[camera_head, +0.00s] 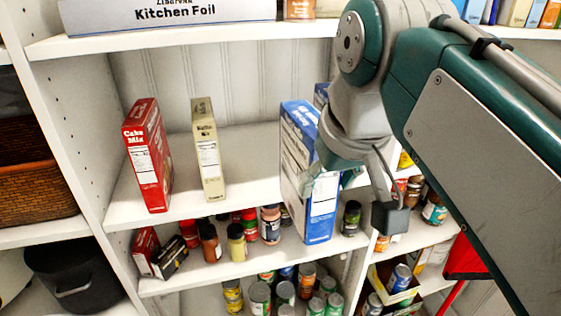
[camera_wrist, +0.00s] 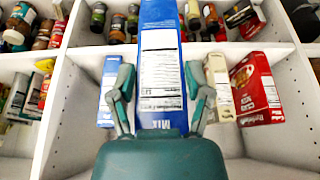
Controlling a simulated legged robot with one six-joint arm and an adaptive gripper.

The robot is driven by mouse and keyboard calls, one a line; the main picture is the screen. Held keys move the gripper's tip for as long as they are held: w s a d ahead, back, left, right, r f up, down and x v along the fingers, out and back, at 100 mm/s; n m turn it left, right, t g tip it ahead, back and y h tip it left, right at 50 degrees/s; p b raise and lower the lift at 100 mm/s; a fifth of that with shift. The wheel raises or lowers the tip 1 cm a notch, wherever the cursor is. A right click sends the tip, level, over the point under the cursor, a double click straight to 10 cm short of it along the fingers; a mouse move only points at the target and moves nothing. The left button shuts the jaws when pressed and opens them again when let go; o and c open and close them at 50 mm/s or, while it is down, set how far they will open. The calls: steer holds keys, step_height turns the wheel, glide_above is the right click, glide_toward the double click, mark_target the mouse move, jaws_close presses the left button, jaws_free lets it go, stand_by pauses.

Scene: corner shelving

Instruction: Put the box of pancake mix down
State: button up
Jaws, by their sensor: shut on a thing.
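The blue and white box of pancake mix (camera_head: 296,150) is upright in my gripper, at the front of the middle shelf (camera_head: 240,190). Its lower end shows below the line of the shelf's front edge, so it appears to be held in front of that edge. In the wrist view, which looks upside down, my gripper (camera_wrist: 159,72) has one finger on each side of the box (camera_wrist: 160,100). In the head view my wrist and arm hide part of the box's right side and the shelf behind.
A red cake mix box (camera_head: 146,155) and a cream box (camera_head: 208,150) stand to the left on the middle shelf, with bare shelf around them. Another blue box (camera_wrist: 108,90) stands beside the held one, farther back. Jars (camera_head: 237,242) and cans (camera_head: 260,297) fill the shelves below.

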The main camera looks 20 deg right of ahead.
mark_target(290, 101)
steer(key=shift+w+a, duration=0.15)
steer(key=shift+a, duration=0.2)
steer(key=shift+w+a+f, duration=0.1)
steer(key=shift+w+f, duration=0.45)
steer(key=shift+w, duration=2.4)
steer(key=shift+w+d+f, duration=0.1)
steer(key=shift+w+f, duration=0.5)
steer(key=shift+w, duration=2.4)
steer(key=shift+w+a+f, duration=0.1)
steer(key=shift+w+f, duration=0.45)
steer(key=shift+w, duration=2.4)
steer(key=shift+f, duration=0.1)
steer(key=o, duration=0.9)
steer(key=shift+o, duration=0.2)
steer(key=v, duration=1.2)
steer(key=shift+s+a, duration=0.1)
